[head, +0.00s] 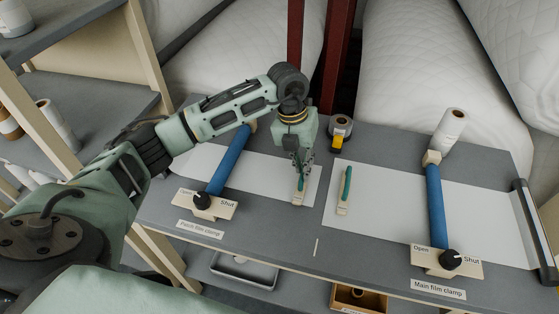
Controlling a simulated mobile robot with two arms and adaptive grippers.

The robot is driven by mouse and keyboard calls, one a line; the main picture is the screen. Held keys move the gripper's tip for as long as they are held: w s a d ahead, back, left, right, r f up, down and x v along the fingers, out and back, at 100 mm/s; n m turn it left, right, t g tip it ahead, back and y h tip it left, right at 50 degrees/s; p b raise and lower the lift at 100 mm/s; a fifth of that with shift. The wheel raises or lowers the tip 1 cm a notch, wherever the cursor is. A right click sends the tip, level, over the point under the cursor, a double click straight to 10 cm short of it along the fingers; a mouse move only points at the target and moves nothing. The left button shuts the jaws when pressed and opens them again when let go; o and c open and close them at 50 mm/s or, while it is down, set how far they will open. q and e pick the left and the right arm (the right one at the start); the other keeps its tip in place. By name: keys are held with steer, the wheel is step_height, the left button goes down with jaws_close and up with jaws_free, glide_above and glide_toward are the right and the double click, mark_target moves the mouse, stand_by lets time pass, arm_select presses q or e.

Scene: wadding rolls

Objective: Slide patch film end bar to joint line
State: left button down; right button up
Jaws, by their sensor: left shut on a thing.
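The patch film (262,170) is a white sheet lying on the grey table, running right from under the blue bar of the patch film clamp (230,162). Its end bar (299,198) is a pale strip with a green grip at the film's right edge. My left gripper (302,170) points down and is shut on that grip, hiding its upper part. A short pale mark (317,247), apparently the joint line, is on the table's front part, slightly right of the bar. The main film (390,205) lies right of a narrow gap. My right gripper is out of view.
The main film's end bar (343,206) with a green grip stands close on the right. A tape roll with a yellow part (337,143) sits behind. The main film clamp (436,205) and a white roll (449,130) are at right. The table front is mostly clear.

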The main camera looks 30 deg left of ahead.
arm_select(q)
steer(key=shift+w+d+r, duration=0.1)
steer(key=shift+w+d, duration=0.1)
steer(key=shift+d, duration=0.5)
steer(key=shift+w+d, duration=0.15)
steer(key=shift+d, duration=0.55)
steer(key=c, duration=1.9)
jaws_free()
steer(key=shift+d, duration=0.1)
steer(key=shift+o, duration=0.2)
steer(key=shift+r, duration=0.1)
step_height(320, 180, up, 12)
steer(key=a, duration=0.2)
steer(key=shift+s+a+f, duration=0.2)
steer(key=shift+s+f, duration=0.05)
